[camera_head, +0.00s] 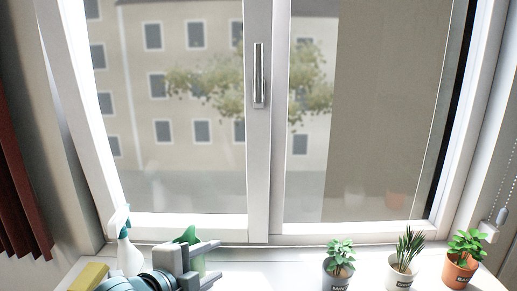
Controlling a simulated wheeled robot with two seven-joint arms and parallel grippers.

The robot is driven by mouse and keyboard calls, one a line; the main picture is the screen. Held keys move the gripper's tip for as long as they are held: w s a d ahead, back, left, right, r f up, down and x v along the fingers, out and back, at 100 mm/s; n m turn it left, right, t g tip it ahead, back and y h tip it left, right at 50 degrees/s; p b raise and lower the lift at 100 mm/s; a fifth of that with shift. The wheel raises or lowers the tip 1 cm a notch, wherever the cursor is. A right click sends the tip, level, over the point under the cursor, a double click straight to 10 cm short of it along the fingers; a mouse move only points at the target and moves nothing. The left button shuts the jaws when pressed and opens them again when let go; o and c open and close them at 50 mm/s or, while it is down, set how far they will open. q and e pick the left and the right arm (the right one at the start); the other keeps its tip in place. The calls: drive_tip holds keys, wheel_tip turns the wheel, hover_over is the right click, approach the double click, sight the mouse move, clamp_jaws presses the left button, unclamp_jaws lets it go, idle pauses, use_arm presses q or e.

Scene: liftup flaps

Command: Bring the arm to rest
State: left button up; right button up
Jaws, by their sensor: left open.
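My left gripper (213,260) is low in the head view, left of centre, over the window sill. Its two fingers point right and stand apart, so it is open. My right gripper is not in view.
A white spray bottle (129,257) stands left of my gripper, near a yellow block (88,277). Three potted plants stand on the right: a grey pot (336,275), a white pot (400,274) and an orange pot (460,272). The sill (270,268) between is clear. The window (258,150) rises behind.

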use_arm(q)
drive_tip(key=s+a+f+n+g+y, duration=0.1)
drive_tip(key=s+a+f+n, duration=0.15)
drive_tip(key=f, duration=0.45)
drive_tip(key=s+a+f+n+g+y, duration=0.1)
drive_tip(key=s+f+n, duration=0.25)
drive_tip(key=f, duration=0.35)
drive_tip(key=s+a+f+n+g+y, duration=0.2)
drive_tip(key=s+a+f+n+g, duration=0.3)
drive_tip(key=s+f, duration=0.7)
drive_tip(key=s+a+f+n+g+y, duration=0.1)
drive_tip(key=s+a+f+n, duration=0.3)
drive_tip(key=s+f+n, duration=0.55)
wheel_tip(320, 180, down, 23)
drive_tip(key=s+d+m, duration=0.1)
drive_tip(key=d+m, duration=0.1)
drive_tip(key=m, duration=0.1)
drive_tip(key=s+f, duration=0.6)
drive_tip(key=f, duration=0.4)
drive_tip(key=s+a+f, duration=0.1)
drive_tip(key=s+f, duration=0.6)
drive_tip(key=f, duration=0.3)
drive_tip(key=shift+a+f, duration=0.15)
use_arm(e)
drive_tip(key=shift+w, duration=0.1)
